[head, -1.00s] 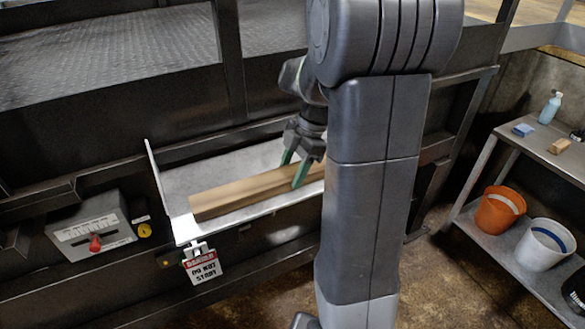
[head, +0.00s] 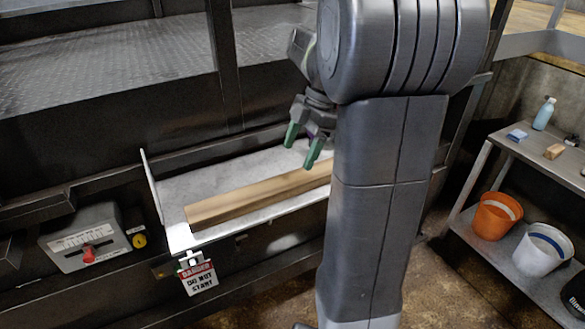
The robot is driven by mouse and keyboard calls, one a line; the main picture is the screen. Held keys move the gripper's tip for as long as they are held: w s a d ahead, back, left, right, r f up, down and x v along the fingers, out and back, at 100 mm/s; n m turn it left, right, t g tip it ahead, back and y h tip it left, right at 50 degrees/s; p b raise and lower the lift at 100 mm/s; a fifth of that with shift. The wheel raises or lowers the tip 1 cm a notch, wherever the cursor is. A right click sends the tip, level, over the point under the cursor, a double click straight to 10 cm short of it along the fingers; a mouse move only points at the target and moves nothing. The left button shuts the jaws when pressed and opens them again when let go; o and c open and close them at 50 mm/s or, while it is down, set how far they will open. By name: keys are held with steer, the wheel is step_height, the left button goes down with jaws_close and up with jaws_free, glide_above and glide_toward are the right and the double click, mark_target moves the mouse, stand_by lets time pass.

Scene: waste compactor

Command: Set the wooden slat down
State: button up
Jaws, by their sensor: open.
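The wooden slat (head: 255,196) is a long tan beam lying flat on a pale metal tray (head: 185,240) in front of the dark machine. Its right end is hidden behind my arm. My gripper (head: 302,156), with green fingertips, is open and empty. It is above the slat and a little behind it in the picture, apart from it.
A grey control box (head: 82,238) with a red lever is at the left. A danger sign (head: 198,278) hangs from a lock at the tray's front left corner. At right, a metal shelf holds an orange bucket (head: 494,216), a white bucket (head: 541,249) and a spray bottle (head: 544,113).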

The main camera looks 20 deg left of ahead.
steer(key=shift+v, duration=1.9)
